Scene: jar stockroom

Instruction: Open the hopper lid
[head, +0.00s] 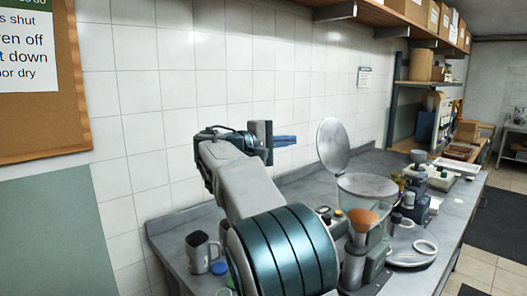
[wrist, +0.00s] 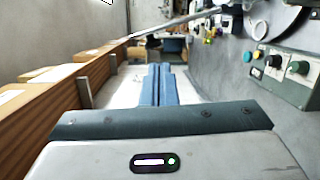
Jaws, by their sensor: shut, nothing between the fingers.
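The hopper lid (head: 332,145) is a round grey disc standing up, raised off the hopper, at the middle of the head view. The hopper (head: 367,200) is a wide bowl below and to the right of it, its round top showing. My gripper (head: 293,140) is in the air above the counter, left of the lid in the picture, with a visible gap between them. Its blue fingers are together and empty; they also show in the wrist view (wrist: 158,85). My arm hides part of the counter in front.
A grey metal mug (head: 202,252) stands on the counter (head: 172,226) at the lower left. A wooden shelf with boxes (head: 400,8) runs along the tiled wall above. A control box with buttons (wrist: 275,65) shows in the wrist view. More equipment stands right of the hopper.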

